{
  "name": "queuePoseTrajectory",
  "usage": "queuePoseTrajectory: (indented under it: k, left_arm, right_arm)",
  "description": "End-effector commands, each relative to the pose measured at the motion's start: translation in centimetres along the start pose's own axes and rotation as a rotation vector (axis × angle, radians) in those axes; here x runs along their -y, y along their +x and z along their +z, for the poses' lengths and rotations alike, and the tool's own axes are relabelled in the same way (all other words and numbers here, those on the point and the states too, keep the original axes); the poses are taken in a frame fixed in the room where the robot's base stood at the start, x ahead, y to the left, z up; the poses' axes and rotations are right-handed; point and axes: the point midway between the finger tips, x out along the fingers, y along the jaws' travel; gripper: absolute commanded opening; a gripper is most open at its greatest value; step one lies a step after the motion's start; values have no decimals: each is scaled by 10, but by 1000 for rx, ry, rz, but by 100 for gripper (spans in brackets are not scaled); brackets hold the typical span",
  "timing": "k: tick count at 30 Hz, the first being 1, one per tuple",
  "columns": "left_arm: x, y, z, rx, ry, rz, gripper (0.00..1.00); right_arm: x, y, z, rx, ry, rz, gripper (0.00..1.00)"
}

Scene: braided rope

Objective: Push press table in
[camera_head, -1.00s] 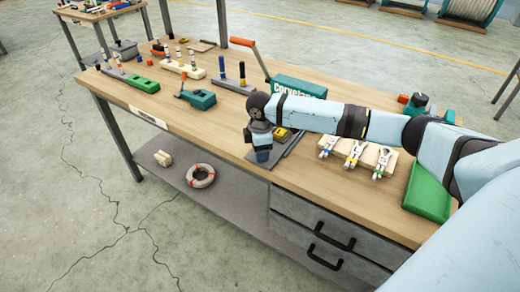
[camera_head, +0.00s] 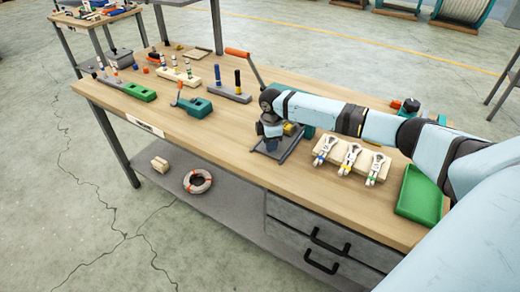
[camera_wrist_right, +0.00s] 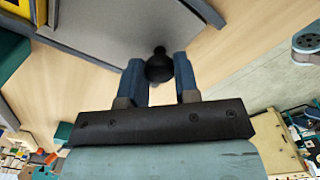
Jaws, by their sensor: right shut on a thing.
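The press table is a grey flat plate (camera_head: 264,154) at the front of the teal press (camera_head: 308,131) on the workbench. In the right wrist view the plate (camera_wrist_right: 120,28) fills the top, with a round black knob (camera_wrist_right: 159,66) at its edge. My right gripper (camera_head: 271,148) points down over the plate. In the right wrist view its blue fingers (camera_wrist_right: 160,72) are on both sides of the knob, closed on it. My right arm hides most of the press body in the head view. My left gripper is out of view.
A wooden block with several pliers (camera_head: 350,160) lies right of the press, and a green box (camera_head: 420,194) stands beyond it. The press lever with its orange handle (camera_head: 238,53) rises behind. The wooden bench top (camera_head: 215,143) is clear in front and left of the plate.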

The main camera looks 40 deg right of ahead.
Motion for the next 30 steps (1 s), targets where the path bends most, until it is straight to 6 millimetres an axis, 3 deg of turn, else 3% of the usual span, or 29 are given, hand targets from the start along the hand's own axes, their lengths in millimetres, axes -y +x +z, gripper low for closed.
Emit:
queuePoseTrajectory:
  k: [4, 9, 10, 12, 13, 23, 30]
  left_arm:
    - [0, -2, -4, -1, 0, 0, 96]
    - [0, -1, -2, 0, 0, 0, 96]
    - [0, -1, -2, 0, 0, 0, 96]
    - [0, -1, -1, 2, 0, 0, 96]
    - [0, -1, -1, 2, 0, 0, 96]
    - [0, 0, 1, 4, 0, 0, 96]
    - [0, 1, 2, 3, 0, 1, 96]
  right_arm:
    - [-18, 0, 17, -2, 3, 1, 0]
    - [-17, 0, 16, -3, -1, 1, 0]
    - [-17, 0, 16, -3, -1, 1, 36]
    - [-17, 0, 16, -2, -1, 1, 52]
    - [-17, 0, 16, -2, -1, 1, 55]
    - [-17, -4, 16, -2, -1, 1, 55]
    - [-17, -44, 16, -4, -2, 4, 55]
